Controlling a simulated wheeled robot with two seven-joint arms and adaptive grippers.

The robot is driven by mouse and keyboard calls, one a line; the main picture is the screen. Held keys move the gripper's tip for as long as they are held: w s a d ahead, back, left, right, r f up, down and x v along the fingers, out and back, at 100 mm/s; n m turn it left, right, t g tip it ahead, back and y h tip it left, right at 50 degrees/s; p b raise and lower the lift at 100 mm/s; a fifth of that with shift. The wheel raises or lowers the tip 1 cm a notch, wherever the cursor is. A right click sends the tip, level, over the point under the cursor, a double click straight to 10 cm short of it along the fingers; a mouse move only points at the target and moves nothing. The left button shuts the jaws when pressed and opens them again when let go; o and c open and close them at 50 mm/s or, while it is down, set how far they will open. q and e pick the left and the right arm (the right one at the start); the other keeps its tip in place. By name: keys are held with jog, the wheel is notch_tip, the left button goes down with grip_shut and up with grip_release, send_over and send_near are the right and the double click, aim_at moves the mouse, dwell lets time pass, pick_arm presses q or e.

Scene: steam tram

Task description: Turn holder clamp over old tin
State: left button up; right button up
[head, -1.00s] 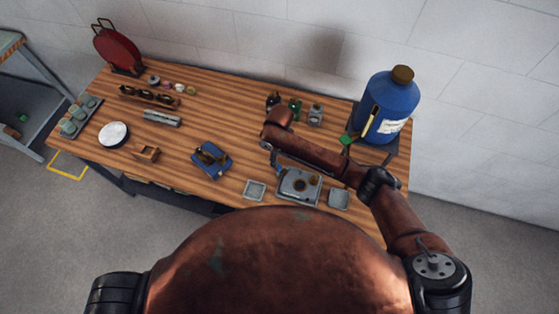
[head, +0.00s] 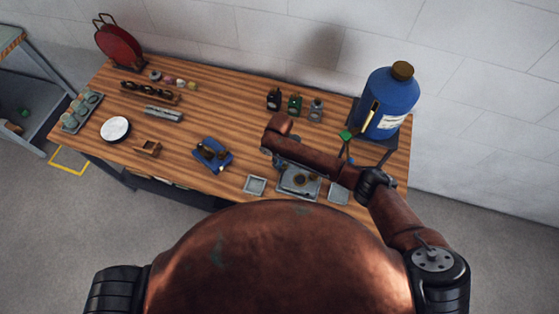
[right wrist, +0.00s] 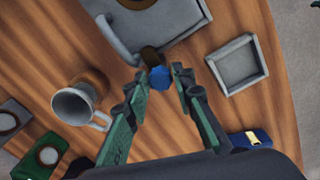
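A grey metal holder (head: 298,182) with a dark round piece on it lies near the table's front edge, partly under my right arm. The right wrist view shows its plate (right wrist: 165,18) and a short brown bar ending in a blue knob (right wrist: 160,78), apparently the clamp. My right gripper (right wrist: 161,88) has its fingers apart, with the knob between or just beyond the tips; contact is unclear. In the head view my right gripper (head: 271,154) is mostly hidden by its arm. A mug-like metal can (right wrist: 80,100) stands beside the holder; I cannot tell whether it is the old tin. My left gripper is out of view.
Square grey trays (head: 255,185) (head: 338,194) flank the holder; one shows in the right wrist view (right wrist: 238,65). Several small bottles (head: 295,103) stand behind my arm.

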grip_shut()
jog(key=shift+r+n+p, duration=0.1)
jog(key=shift+n+p, duration=0.4)
jog(key=shift+p, duration=0.1)
jog(key=shift+o, duration=2.4)
grip_release()
notch_tip(320, 180, up, 12)
